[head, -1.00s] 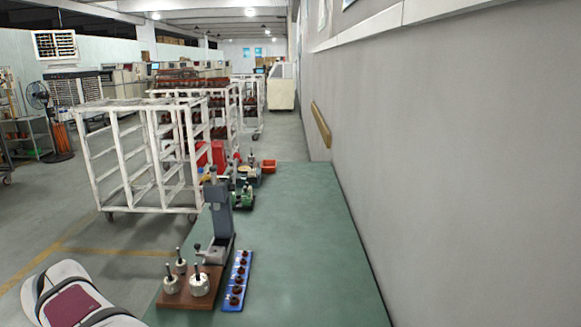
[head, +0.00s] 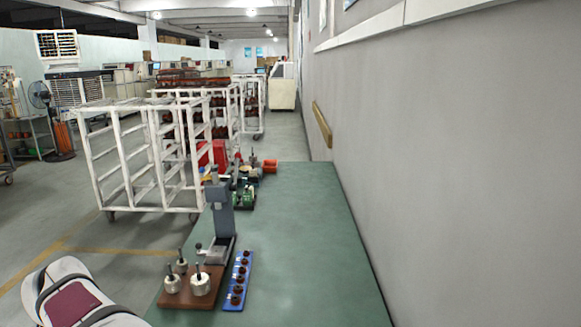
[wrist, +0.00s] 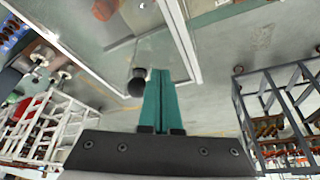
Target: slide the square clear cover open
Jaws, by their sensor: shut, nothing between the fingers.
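The clear cover (wrist: 112,48) shows in the wrist view as a see-through pane with pale edges, across the upper left and middle. A round black knob (wrist: 137,84) stands at its near part. My gripper (wrist: 160,74) has teal fingers that are shut together and empty. The fingertips are just right of the knob in the picture; I cannot tell whether they touch it. The pane's full outline runs out of the frame, so I cannot tell how far the cover is open. Neither the cover nor my gripper can be made out in the head view.
In the head view a green bench (head: 290,240) runs along a grey wall (head: 450,150). On its left side are a grey press stand (head: 221,220), a brown block with metal parts (head: 190,290) and a blue strip of dark parts (head: 238,281). The bench's right side is clear. White carts (head: 150,155) stand beyond.

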